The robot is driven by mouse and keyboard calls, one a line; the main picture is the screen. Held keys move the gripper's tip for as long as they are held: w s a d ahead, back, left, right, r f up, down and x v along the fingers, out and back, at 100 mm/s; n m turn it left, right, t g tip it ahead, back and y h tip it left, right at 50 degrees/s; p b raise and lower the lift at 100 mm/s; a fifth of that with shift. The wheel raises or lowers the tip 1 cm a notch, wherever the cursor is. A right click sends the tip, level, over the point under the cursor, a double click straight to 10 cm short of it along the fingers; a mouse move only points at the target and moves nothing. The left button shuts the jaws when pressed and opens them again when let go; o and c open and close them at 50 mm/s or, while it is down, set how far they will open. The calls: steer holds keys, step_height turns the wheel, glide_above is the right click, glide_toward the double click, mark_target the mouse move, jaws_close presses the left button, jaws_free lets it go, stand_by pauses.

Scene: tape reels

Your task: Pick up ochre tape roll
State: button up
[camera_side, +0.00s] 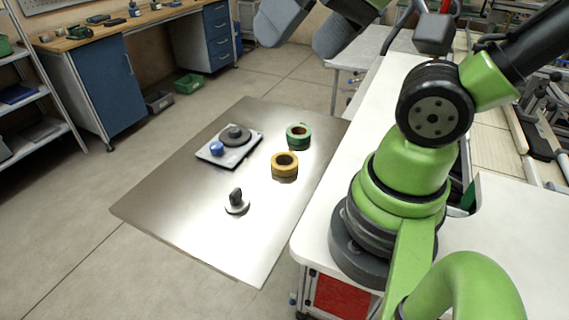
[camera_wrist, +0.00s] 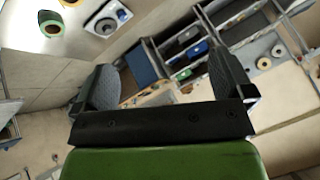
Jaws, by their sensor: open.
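The ochre tape roll (camera_side: 285,173) lies flat on the metal table, its round hole facing up. In the wrist view only a yellowish sliver at the top edge, probably this roll, shows. A green tape roll (camera_side: 291,143) lies just behind it, apart from it; it also shows in the wrist view (camera_wrist: 42,18). My gripper (camera_side: 305,35) is high above the table at the top of the side view, partly cut off by the frame. In the wrist view its two fingers (camera_wrist: 165,78) are wide apart with nothing between them.
A pale plate (camera_side: 217,158) with a dark grey reel (camera_side: 235,136) and a blue knob (camera_side: 216,148) is left of the rolls. A round pale base with a dark upright peg (camera_side: 236,200) stands nearer the front. The metal table (camera_side: 180,205) is bare around them.

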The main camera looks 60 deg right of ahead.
steer(key=m+g+h, duration=0.2)
steer(key=m+g, duration=0.1)
steer(key=g, duration=0.4)
glide_above(285, 158)
steer(key=a, duration=0.2)
steer(key=f, duration=1.6)
steer(key=s+f, duration=0.1)
steer(key=f, duration=0.8)
steer(key=shift+d+f, duration=0.1)
steer(key=shift+f, duration=2.9)
steer(key=shift+c, duration=0.2)
steer(key=c, duration=1)
